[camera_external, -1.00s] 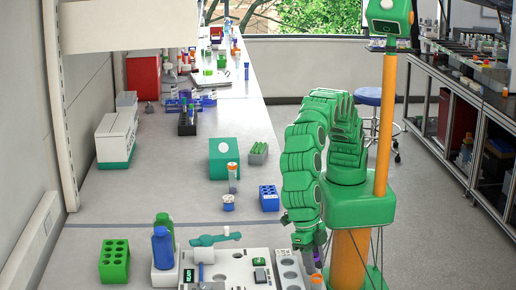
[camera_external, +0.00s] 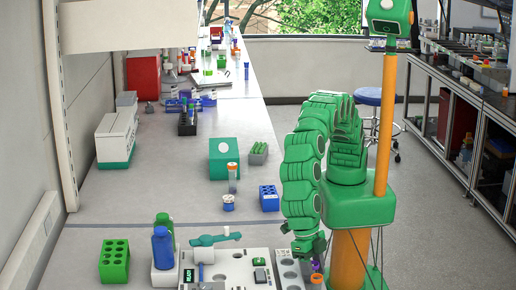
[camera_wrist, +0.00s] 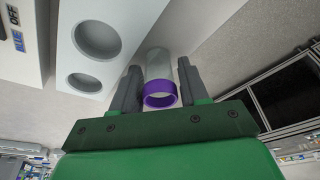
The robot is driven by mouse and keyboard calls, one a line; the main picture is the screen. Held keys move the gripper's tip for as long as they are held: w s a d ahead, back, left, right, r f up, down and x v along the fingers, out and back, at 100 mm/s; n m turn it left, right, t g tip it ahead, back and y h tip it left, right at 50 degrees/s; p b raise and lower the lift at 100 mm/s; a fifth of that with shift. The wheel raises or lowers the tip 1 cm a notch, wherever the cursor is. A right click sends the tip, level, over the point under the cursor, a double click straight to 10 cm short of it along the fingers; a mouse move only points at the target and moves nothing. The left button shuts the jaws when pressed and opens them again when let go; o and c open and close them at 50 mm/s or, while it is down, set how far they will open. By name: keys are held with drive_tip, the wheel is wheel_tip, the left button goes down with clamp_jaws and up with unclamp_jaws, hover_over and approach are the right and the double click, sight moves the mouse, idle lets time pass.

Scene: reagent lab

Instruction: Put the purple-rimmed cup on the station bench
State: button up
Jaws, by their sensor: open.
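The purple-rimmed cup (camera_wrist: 160,97) has a clear body and a purple ring at the end nearest the wrist camera. In the wrist view it sits between the two fingers of my gripper (camera_wrist: 158,90), close to both. The fingers are apart and I see no clear grip on the cup. In the external view my gripper (camera_external: 308,246) is at the right edge of the near bench, and the purple rim (camera_external: 316,265) shows just below it. The cup's lower part is hidden there. The station bench (camera_external: 232,267) is the pale unit left of my gripper.
A white block with round holes (camera_wrist: 97,40) lies close to the left finger. An orange-rimmed item (camera_external: 316,278) is just in front of the purple rim. A blue rack (camera_external: 269,198), green rack (camera_external: 114,261) and blue bottle (camera_external: 162,248) stand on the bench.

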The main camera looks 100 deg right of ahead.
drive_tip(key=shift+r, duration=0.15)
drive_tip(key=v, duration=1.2)
drive_tip(key=w+d+r+m, duration=0.3)
drive_tip(key=w+d, duration=0.2)
drive_tip(key=d, duration=0.4)
drive_tip(key=w+d+r+m, duration=0.25)
drive_tip(key=w+d, duration=0.25)
drive_tip(key=d, duration=0.4)
drive_tip(key=w+d+r+m+t+h, duration=0.2)
drive_tip(key=d+m, duration=0.6)
drive_tip(key=d, duration=1.5)
drive_tip(key=s+d+m+g, duration=0.1)
drive_tip(key=s+d+m, duration=0.3)
drive_tip(key=d, duration=0.6)
drive_tip(key=s+d+m, duration=0.3)
drive_tip(key=s+d, duration=0.2)
drive_tip(key=d, duration=0.4)
drive_tip(key=s+d+f+m, duration=0.2)
drive_tip(key=s+d+m, duration=0.1)
drive_tip(key=s+d, duration=0.2)
drive_tip(key=s+d+f+m, duration=0.2)
drive_tip(key=s+d, duration=0.4)
drive_tip(key=s, duration=0.4)
drive_tip(key=shift+s+f+m+g, duration=0.25)
drive_tip(key=shift+f+m+g, duration=0.05)
drive_tip(key=shift+m, duration=0.45)
